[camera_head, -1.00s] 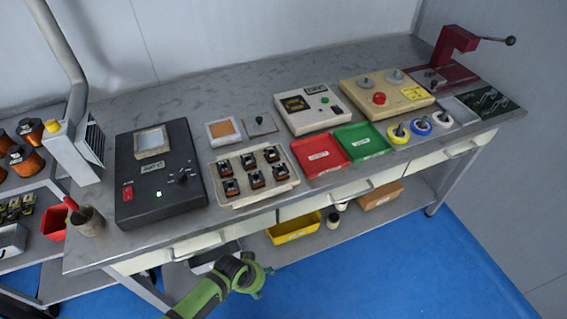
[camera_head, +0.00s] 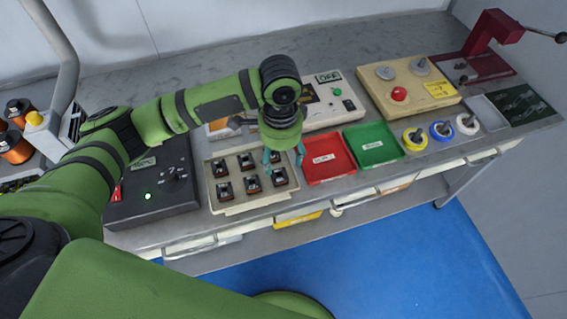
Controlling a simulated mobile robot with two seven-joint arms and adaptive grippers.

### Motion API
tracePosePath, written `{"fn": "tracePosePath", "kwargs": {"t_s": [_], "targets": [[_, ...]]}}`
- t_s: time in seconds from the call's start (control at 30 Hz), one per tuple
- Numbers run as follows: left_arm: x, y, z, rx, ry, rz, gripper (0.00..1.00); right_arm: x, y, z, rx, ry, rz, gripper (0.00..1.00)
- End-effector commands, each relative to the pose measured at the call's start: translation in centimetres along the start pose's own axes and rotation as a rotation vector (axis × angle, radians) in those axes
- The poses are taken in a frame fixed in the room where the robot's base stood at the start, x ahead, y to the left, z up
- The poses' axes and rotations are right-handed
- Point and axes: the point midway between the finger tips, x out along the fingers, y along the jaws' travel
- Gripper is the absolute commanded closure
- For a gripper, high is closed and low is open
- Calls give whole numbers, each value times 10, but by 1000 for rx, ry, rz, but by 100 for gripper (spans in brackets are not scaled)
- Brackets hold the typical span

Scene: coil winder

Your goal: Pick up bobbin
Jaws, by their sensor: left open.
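Several small dark bobbins with orange-brown parts stand in a beige tray (camera_head: 241,206) on the bench, among them a front-left bobbin (camera_head: 224,191) and a front-right bobbin (camera_head: 280,177). My left gripper (camera_head: 284,160) points down over the right end of the tray, its teal fingers apart and empty. The fingers are close to the right-hand bobbins; whether they touch any is not clear. The wrist hides part of the tray's back right corner. My right gripper is not in view.
A red tray (camera_head: 327,167) and a green tray (camera_head: 374,156) lie right of the bobbin tray. A black box (camera_head: 150,211) stands to its left. Yellow, blue and white spools (camera_head: 440,131) sit further right. A beige machine (camera_head: 436,97) and red press (camera_head: 490,38) stand behind.

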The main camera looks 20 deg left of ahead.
Motion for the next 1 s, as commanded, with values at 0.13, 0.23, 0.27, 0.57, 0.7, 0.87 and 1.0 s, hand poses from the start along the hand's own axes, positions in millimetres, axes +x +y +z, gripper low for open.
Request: {"fn": "tracePosePath", "kwargs": {"t_s": [0.13,0.23,0.27,0.57,0.7,0.87,1.0], "targets": [[14,0,1,-1,-4,1,35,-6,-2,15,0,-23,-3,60],[26,0,1,-1,-5,1,35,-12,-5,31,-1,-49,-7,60],[30,0,1,-1,-5,2,35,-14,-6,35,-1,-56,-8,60],[65,0,0,1,0,-2,35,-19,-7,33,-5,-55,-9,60],[66,0,-1,1,1,-2,35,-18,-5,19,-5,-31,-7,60],[66,0,0,1,1,-2,71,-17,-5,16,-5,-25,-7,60],[66,0,0,1,-1,-2,91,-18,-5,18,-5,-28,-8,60]]}}
